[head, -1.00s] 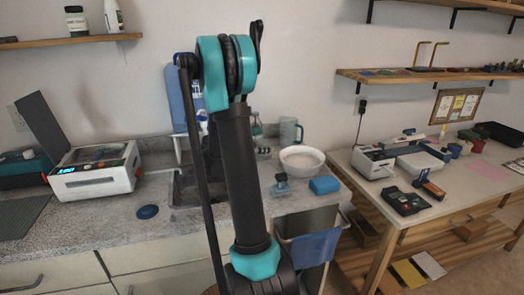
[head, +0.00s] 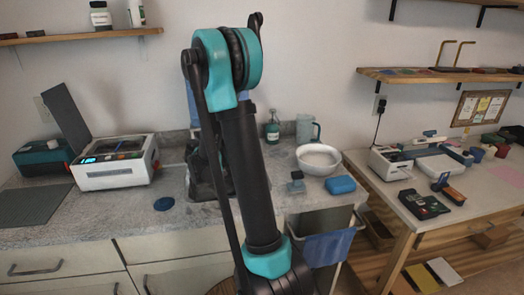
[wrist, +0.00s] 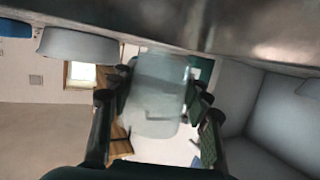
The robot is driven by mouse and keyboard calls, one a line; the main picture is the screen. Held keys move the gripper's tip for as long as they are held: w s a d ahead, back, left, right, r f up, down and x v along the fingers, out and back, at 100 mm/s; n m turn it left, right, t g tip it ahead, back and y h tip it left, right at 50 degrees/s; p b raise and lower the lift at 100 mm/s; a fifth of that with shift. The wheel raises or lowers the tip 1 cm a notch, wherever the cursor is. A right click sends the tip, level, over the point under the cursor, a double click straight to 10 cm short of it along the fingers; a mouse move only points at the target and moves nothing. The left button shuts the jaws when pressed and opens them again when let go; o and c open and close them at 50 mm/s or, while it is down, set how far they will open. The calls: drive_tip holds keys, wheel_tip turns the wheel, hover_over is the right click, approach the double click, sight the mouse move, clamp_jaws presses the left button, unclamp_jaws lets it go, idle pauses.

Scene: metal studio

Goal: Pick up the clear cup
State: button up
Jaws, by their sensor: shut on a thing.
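In the wrist view, the clear cup (wrist: 155,95) is a pale, see-through vessel between the two dark fingers of my gripper (wrist: 156,108). My gripper is shut on it, one finger on each side. The cup looks blurred, and its lower outline fades against the bright background. In the head view, my arm covers the gripper and the held cup, so their height above the counter cannot be told there.
A worktable (head: 405,212) stands right.

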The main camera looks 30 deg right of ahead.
drive_tip(key=a, duration=0.6)
drive_tip(key=shift+s, duration=0.45)
drive_tip(key=shift+r, duration=0.1)
idle(0.3)
